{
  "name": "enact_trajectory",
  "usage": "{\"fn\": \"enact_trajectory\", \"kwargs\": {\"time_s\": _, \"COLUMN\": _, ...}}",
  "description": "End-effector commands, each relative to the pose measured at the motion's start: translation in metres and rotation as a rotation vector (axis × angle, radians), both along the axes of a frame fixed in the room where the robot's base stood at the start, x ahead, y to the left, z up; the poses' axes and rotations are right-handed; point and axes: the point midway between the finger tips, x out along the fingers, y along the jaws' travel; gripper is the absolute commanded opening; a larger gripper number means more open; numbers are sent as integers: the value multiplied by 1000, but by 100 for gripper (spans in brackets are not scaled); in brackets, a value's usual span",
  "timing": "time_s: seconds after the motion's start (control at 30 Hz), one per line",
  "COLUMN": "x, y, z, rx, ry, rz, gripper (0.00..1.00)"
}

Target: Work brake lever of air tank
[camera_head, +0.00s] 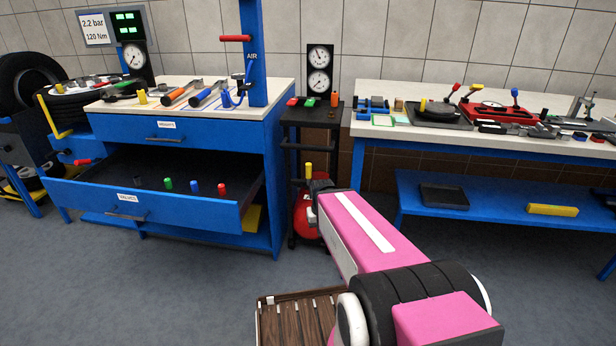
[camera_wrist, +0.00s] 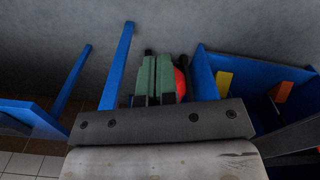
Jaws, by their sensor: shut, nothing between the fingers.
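The red air tank (camera_head: 305,216) stands low under the narrow black stand in the head view, partly covered by the stand and my pink arm. In the wrist view a red rounded part of it (camera_wrist: 181,84) shows just right of my gripper (camera_wrist: 158,78). In the head view my forearm hides the fingers.
A blue cabinet (camera_head: 200,131) with an open lower drawer (camera_head: 150,206) stands left of the tank. A workbench (camera_head: 480,146) with a blue lower shelf (camera_head: 500,196) stands right. The narrow black stand (camera_head: 311,118) is between them. Grey floor is open in front.

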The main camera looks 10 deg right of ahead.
Motion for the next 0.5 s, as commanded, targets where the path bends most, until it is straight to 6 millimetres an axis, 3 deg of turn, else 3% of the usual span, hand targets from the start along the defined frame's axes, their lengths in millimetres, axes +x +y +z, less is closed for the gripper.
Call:
{"fn": "enact_trajectory", "kwargs": {"time_s": 0.2, "x": 0, "y": 0, "z": 0, "rx": 0, "ry": 0, "rz": 0, "gripper": 0}}
{"fn": "enact_trajectory", "kwargs": {"time_s": 0.37, "x": 8, "y": -3, "z": -3, "rx": -11, "ry": -27, "rz": -9, "gripper": 52}}
{"fn": "enact_trajectory", "kwargs": {"time_s": 0.4, "x": 14, "y": -5, "z": -5, "rx": -20, "ry": -50, "rz": -15, "gripper": 57}}
{"fn": "enact_trajectory", "kwargs": {"time_s": 0.5, "x": 38, "y": -15, "z": -11, "rx": -53, "ry": -142, "rz": -38, "gripper": 57}}
